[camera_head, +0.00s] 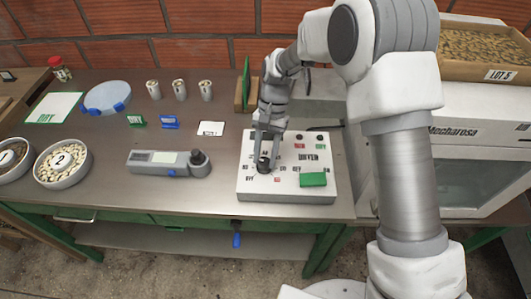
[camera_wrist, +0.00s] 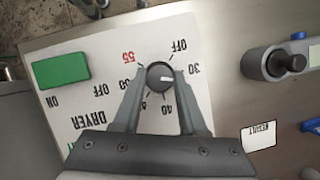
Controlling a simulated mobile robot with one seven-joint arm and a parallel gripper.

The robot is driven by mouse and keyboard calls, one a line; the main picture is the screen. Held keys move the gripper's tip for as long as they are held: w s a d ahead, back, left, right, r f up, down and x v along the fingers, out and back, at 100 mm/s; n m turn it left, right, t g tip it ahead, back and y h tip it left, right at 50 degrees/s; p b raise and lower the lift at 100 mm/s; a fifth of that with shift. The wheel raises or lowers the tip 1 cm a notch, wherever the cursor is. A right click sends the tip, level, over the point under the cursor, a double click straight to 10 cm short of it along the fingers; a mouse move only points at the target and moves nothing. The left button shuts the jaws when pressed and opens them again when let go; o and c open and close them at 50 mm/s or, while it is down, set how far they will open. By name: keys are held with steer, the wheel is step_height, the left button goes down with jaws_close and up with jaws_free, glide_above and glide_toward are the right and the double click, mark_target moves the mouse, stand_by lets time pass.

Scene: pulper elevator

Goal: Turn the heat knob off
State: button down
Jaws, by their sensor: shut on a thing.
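The dryer's control box (camera_head: 285,192) is white and sits on the metal worktop. Its dark round heat knob (camera_head: 263,168) is near the front left of the panel. In the wrist view the heat knob (camera_wrist: 160,76) is ringed by marks OFF, 30, 40, a partly hidden one and a red 55. Its white pointer line faces right, roughly toward 30 and away from OFF. My gripper (camera_head: 263,158) reaches down from above and is shut on the knob. In the wrist view my gripper (camera_wrist: 160,80) has one finger on each side of it.
A green rocker switch (camera_head: 313,180) marked ON and OFF is right of the knob on the same panel. A grey handheld meter (camera_head: 150,160) lies left of the box. A white label card (camera_head: 211,128) lies behind the meter. A white oven-like machine (camera_head: 460,140) stands at right.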

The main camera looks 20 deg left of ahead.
steer(key=n+h, duration=0.1)
steer(key=n, duration=0.2)
steer(key=n+h, duration=0.1)
steer(key=n, duration=0.2)
steer(key=shift+a+n+t, duration=0.2)
steer(key=shift+n+t, duration=0.1)
steer(key=n+t+h, duration=0.1)
steer(key=n, duration=0.2)
steer(key=n+t+h, duration=0.1)
steer(key=n, duration=0.1)
steer(key=shift+s+n, duration=0.15)
steer(key=shift+n, duration=0.25)
steer(key=shift+c, duration=2.3)
jaws_free()
steer(key=p+v, duration=0.1)
steer(key=v, duration=1.6)
steer(key=shift+a+r, duration=0.15)
steer(key=shift+r, duration=0.1)
